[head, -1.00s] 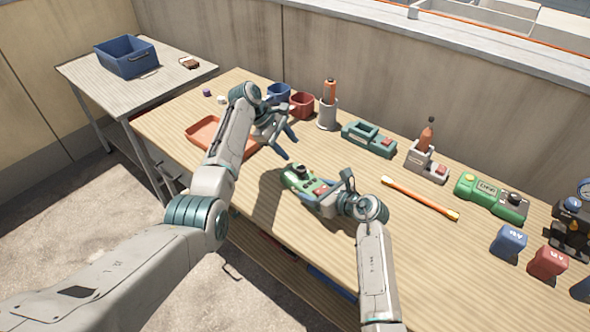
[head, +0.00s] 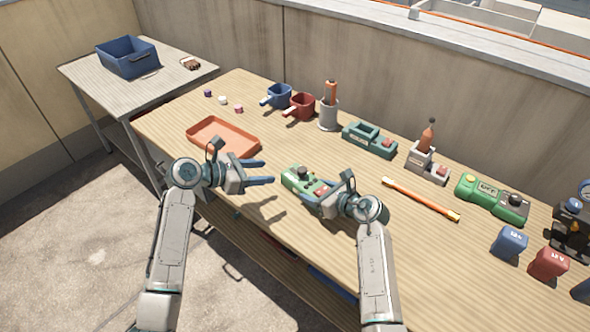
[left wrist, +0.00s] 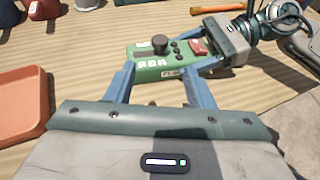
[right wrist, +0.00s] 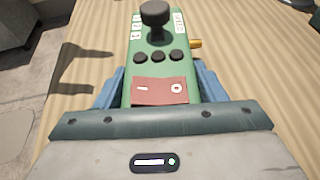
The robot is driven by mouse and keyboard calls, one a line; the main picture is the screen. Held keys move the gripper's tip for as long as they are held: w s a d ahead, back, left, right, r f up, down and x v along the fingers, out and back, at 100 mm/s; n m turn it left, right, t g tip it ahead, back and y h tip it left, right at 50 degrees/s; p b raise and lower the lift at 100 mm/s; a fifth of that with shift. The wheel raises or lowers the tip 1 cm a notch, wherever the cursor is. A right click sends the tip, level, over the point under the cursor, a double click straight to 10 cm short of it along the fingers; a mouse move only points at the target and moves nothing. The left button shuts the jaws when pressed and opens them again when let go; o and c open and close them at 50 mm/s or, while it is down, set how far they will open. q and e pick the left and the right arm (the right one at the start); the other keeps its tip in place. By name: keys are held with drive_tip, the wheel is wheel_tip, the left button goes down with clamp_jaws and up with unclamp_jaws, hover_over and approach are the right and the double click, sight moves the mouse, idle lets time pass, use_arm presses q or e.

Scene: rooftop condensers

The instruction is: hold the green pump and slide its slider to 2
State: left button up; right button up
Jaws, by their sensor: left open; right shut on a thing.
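The green pump (head: 300,178) lies near the front of the wooden workbench. It has a black knob, a row of black buttons, a red rocker switch and white label strips. In the right wrist view the pump (right wrist: 155,60) shows a small yellow part sticking out at its right side; I cannot tell a slider setting. My right gripper (head: 325,203) is shut on the pump at its red-switch end. My left gripper (head: 272,171) is open and empty, just left of the pump. In the left wrist view the pump (left wrist: 150,71) shows beyond and between its fingers.
An orange tray (head: 225,136) lies left of the pump. An orange rod (head: 420,198) and another green device (head: 490,199) lie to the right.

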sight(300, 169)
use_arm(q)
drive_tip(key=x, duration=1.1)
drive_tip(key=shift+d, duration=0.15)
drive_tip(key=shift+w, duration=0.1)
clamp_jaws()
